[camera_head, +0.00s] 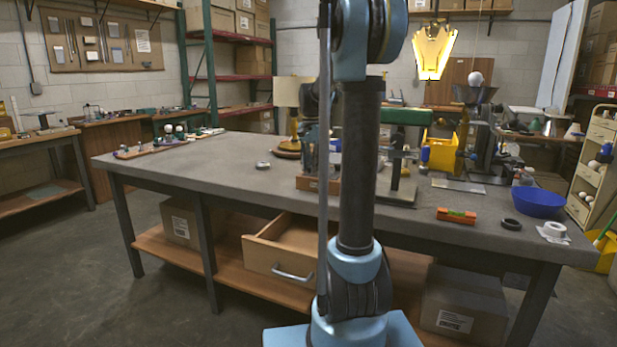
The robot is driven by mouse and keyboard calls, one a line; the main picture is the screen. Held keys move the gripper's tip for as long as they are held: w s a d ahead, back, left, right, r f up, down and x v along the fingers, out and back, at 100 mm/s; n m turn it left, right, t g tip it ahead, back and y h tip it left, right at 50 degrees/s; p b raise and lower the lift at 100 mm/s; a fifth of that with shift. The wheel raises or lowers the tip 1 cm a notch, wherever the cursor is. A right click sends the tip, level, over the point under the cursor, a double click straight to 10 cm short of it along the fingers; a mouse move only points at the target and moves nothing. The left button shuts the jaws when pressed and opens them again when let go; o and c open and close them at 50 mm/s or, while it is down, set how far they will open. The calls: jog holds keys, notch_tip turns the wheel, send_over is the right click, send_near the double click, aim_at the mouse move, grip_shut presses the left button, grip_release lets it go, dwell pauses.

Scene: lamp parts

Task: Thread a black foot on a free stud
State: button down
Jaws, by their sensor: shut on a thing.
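My arm stands upright across the middle of the view. Part of its far end shows just left of the upright link, and the fingertips and anything between them cannot be made out. A wooden block (313,184) sits on the workbench (215,162) below that part, partly hidden by my arm. No black foot and no free stud can be clearly made out. A small round grey piece (263,165) lies on the open bench top to the left. A black ring (511,224) lies near the front right edge.
A lamp (293,96) with a beige shade stands behind my arm. A drawer (272,255) stands open under the bench. The left bench top is mostly clear.

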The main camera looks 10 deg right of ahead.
jog(key=shift+s+f, duration=0.1)
jog(key=shift+f, duration=0.1)
jog(key=m, duration=0.6)
jog(key=shift+m, duration=0.3)
jog(key=shift+f, duration=0.1)
jog(key=m, duration=0.6)
jog(key=shift+m, duration=0.6)
jog(key=m, duration=0.4)
jog(key=shift+m, duration=1.4)
